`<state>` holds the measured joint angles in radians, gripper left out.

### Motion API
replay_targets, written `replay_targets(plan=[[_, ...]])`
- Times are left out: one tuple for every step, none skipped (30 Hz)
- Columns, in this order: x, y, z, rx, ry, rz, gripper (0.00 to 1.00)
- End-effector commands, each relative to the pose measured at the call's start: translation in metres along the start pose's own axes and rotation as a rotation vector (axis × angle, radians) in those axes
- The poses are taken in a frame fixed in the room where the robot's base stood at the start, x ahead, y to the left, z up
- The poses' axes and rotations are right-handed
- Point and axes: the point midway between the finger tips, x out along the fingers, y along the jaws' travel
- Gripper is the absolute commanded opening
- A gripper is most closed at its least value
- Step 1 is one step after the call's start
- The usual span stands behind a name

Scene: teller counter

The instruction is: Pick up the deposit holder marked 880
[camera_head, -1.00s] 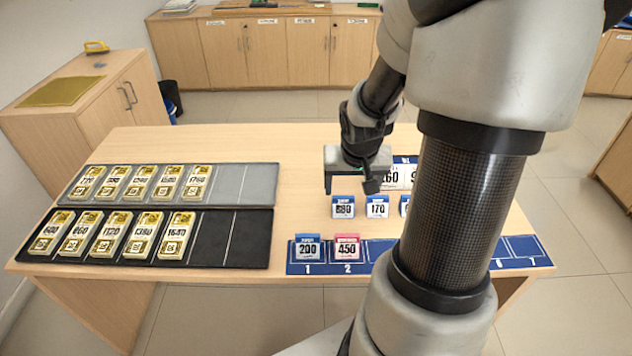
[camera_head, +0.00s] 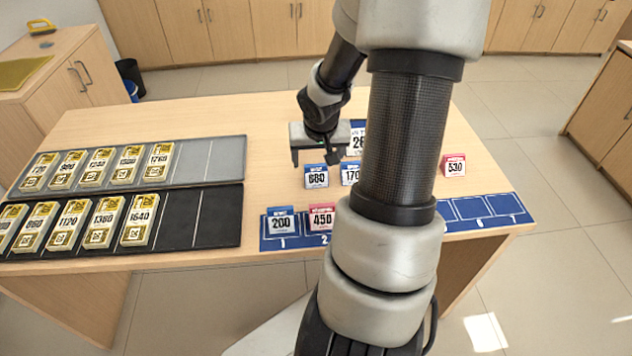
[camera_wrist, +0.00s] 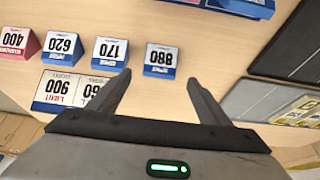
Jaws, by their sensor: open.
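The deposit holder marked 880 (camera_head: 316,177) is a small blue and white wedge on the table. It stands upright, and its number shows upside down in the wrist view (camera_wrist: 160,58). My gripper (camera_head: 315,157) is open and empty, just behind the holder in the head view. In the wrist view, the holder lies just beyond the fingertips (camera_wrist: 160,77), roughly centred between them. I see no contact.
The blue holder marked 170 (camera_wrist: 110,52) stands close beside it, then 620 (camera_wrist: 62,47) and red 400 (camera_wrist: 20,43). A sign (camera_wrist: 68,90) lies near one finger. Red 530 (camera_head: 454,166) stands apart. Holders 200 (camera_head: 281,221) and 450 (camera_head: 321,219) occupy the blue strip (camera_head: 470,209).

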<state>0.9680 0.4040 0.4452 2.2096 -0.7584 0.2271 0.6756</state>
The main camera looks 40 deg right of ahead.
Motion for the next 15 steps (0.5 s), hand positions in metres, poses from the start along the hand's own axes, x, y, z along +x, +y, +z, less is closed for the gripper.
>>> replay_targets(plan=[[0.004,-0.001,0.000,-0.001,0.000,-0.001,0.72],[0.005,-0.001,0.000,0.000,0.000,-0.001,0.72],[0.007,0.000,0.000,0.000,0.000,-0.001,0.72],[0.010,0.000,0.001,0.000,0.000,-0.001,0.72],[0.013,0.000,0.002,0.000,0.000,-0.001,0.72],[0.019,0.000,0.003,-0.001,-0.001,-0.001,0.72],[0.025,0.000,0.004,-0.001,-0.001,-0.001,0.72],[0.031,0.000,0.005,-0.001,-0.002,-0.002,0.72],[0.037,0.000,0.006,-0.001,-0.002,-0.002,0.72],[0.042,0.000,0.007,-0.001,-0.001,-0.002,0.72],[0.045,0.000,0.006,-0.001,0.000,-0.002,0.72],[0.050,0.000,0.005,0.000,0.000,-0.002,0.72],[0.052,0.001,0.005,-0.001,0.000,-0.001,0.72],[0.054,0.001,0.005,-0.001,0.000,-0.001,0.72],[0.056,0.001,0.004,0.001,0.000,-0.001,0.72]])
